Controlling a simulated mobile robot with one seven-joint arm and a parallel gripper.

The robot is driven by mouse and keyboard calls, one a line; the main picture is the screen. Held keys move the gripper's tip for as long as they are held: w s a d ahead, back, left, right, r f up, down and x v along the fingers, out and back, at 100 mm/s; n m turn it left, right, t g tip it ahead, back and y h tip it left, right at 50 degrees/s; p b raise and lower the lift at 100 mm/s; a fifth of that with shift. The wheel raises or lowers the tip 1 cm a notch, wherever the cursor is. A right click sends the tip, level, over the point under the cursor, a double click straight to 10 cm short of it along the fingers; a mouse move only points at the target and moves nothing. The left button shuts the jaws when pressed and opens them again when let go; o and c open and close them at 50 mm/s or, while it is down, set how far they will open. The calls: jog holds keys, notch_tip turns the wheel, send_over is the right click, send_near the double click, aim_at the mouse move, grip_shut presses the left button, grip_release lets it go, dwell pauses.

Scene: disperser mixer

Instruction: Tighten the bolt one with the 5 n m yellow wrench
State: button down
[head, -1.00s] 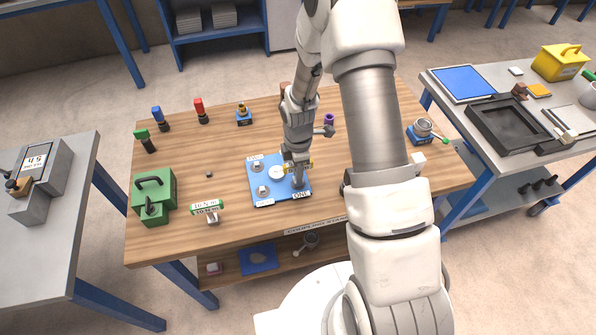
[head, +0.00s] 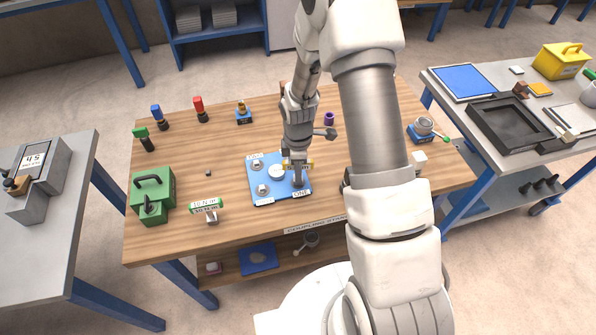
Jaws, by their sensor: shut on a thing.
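A blue plate (head: 264,189) lies on the wooden table (head: 235,225). It carries a round pale hub (head: 276,171) and silver bolts, two of which show clearly at its left side (head: 262,189). A label reading ONE (head: 301,194) sits at its front right corner. My gripper (head: 297,168) is above the right part of the plate, pointing down. The wrench's shaft reaches down near label ONE. Bolt one is hidden by the wrench and gripper, so I cannot tell the exact contact.
A green-labelled wrench (head: 207,206) stands left of the plate, beside a green case (head: 152,195). Green, blue and red-handled tools (head: 199,109) stand at the table's back left. A blue-based device (head: 424,130) is at the right. The table between case and plate is mostly clear.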

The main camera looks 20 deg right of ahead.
jog(key=m, duration=0.3)
jog(key=shift+b, duration=0.35)
jog(key=m+b, duration=0.1)
jog(key=m, duration=0.3)
jog(key=shift+f, duration=0.1)
jog(key=shift+m, duration=1)
jog(key=shift+m+b, duration=0.4)
jog(key=shift+m, duration=0.7)
jog(key=m, duration=0.3)
jog(key=shift+s+m, duration=0.1)
jog(key=shift+m, duration=0.2)
